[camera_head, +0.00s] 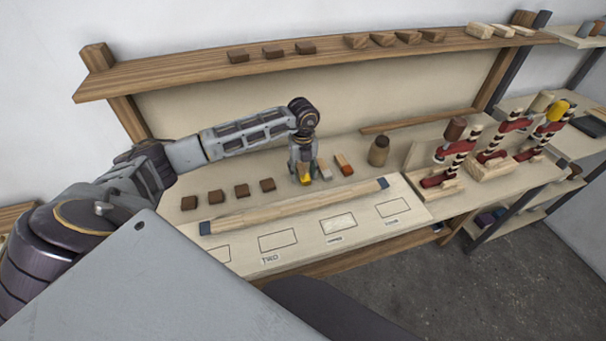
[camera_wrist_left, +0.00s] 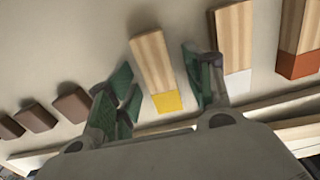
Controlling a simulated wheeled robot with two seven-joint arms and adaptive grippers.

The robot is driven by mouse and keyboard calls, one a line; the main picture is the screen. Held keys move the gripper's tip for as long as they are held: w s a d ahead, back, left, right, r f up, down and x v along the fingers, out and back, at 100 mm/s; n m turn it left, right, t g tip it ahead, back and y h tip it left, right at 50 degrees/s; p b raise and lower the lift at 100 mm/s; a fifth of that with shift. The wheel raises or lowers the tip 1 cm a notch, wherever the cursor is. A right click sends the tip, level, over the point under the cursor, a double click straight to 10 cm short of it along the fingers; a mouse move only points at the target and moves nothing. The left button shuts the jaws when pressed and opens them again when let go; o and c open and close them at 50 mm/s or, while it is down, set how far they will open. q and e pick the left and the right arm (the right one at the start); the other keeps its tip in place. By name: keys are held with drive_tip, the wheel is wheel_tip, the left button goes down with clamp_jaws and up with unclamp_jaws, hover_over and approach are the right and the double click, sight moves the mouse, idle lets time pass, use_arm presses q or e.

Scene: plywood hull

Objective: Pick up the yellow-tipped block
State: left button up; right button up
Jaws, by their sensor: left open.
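The yellow-tipped block (camera_wrist_left: 152,62) is a pale wooden block with a yellow end, lying on the table. In the head view my left gripper (camera_head: 303,172) points down over the block's yellow end (camera_head: 305,181) and hides much of the rest. My left gripper is open and holds nothing. My right gripper is not in view.
A white-tipped block (camera_wrist_left: 235,45) lies close to the right finger, and an orange-tipped block (camera_head: 344,164) lies farther right. Several dark brown blocks (camera_head: 228,194) line up to the left. A long wooden bar (camera_head: 295,207) lies in front. A jar (camera_head: 379,151) stands to the right.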

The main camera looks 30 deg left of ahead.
sight(304, 173)
use_arm(q)
drive_tip(key=c, duration=1.1)
drive_tip(key=shift+r, duration=0.1)
drive_tip(key=shift+d+r, duration=0.15)
drive_tip(key=shift+r, duration=0.3)
wheel_tip(304, 173, up, 6)
drive_tip(key=shift+s+d+r+b, duration=0.1)
drive_tip(key=shift+s+b, duration=0.05)
drive_tip(key=shift+b, duration=0.45)
drive_tip(key=s+d, duration=0.4)
drive_tip(key=s+d+b, duration=0.1)
drive_tip(key=s+d, duration=0.2)
drive_tip(key=d, duration=0.2)
drive_tip(key=s+d+b, duration=0.1)
drive_tip(key=s+d, duration=0.3)
drive_tip(key=shift+s+d+f, duration=0.2)
drive_tip(key=shift+s+d, duration=0.1)
drive_tip(key=shift+s, duration=0.05)
drive_tip(key=shift+s+d, duration=0.45)
drive_tip(key=shift+d, duration=0.1)
use_arm(e)
drive_tip(key=shift+w+d+f, duration=0.2)
drive_tip(key=shift+d+f, duration=0.05)
drive_tip(key=shift+f, duration=0.3)
drive_tip(key=shift+w+d+f, duration=0.15)
drive_tip(key=shift+d+f, duration=0.05)
drive_tip(key=shift+f, duration=0.35)
drive_tip(key=shift+w+d+f, duration=0.2)
drive_tip(key=shift+d+f, duration=0.05)
drive_tip(key=shift+f, duration=0.3)
